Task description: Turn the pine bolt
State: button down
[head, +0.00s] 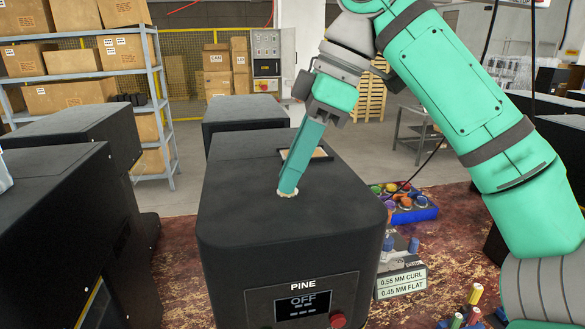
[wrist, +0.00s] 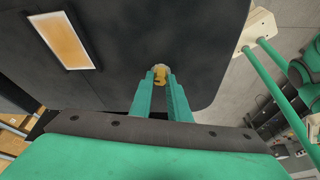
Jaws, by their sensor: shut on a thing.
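The black machine labelled PINE (head: 245,220) stands in the middle of the head view, its screen (head: 303,307) reading OFF. The pine bolt (head: 288,193) sits on its top, with only a pale rim showing there around my fingertips. In the wrist view the bolt (wrist: 160,73) is a small yellowish piece between the fingertips. My gripper (head: 289,184) reaches down at a slight tilt and is shut on the bolt; it also shows in the wrist view (wrist: 161,82). The fingers hide most of the bolt.
A framed panel (wrist: 62,40) lies on the machine top behind my fingers. Other black machines (head: 60,200) stand at the left and behind. A blue tray (head: 415,212) of coloured parts and a sign (head: 401,282) are to the right. Shelves with boxes (head: 80,62) stand behind.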

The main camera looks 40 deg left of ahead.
jog(key=n+g+h, duration=0.1)
jog(key=n, duration=0.3)
jog(key=shift+w+a+r+n, duration=0.1)
jog(key=shift+n, duration=0.2)
jog(key=shift+a+n+h, duration=0.1)
jog(key=shift+n+h, duration=0.6)
jog(key=shift+n, duration=0.9)
jog(key=shift+g, duration=0.3)
jog(key=c, duration=1.7)
grip_release()
jog(key=shift+o, duration=0.2)
jog(key=shift+w, duration=0.1)
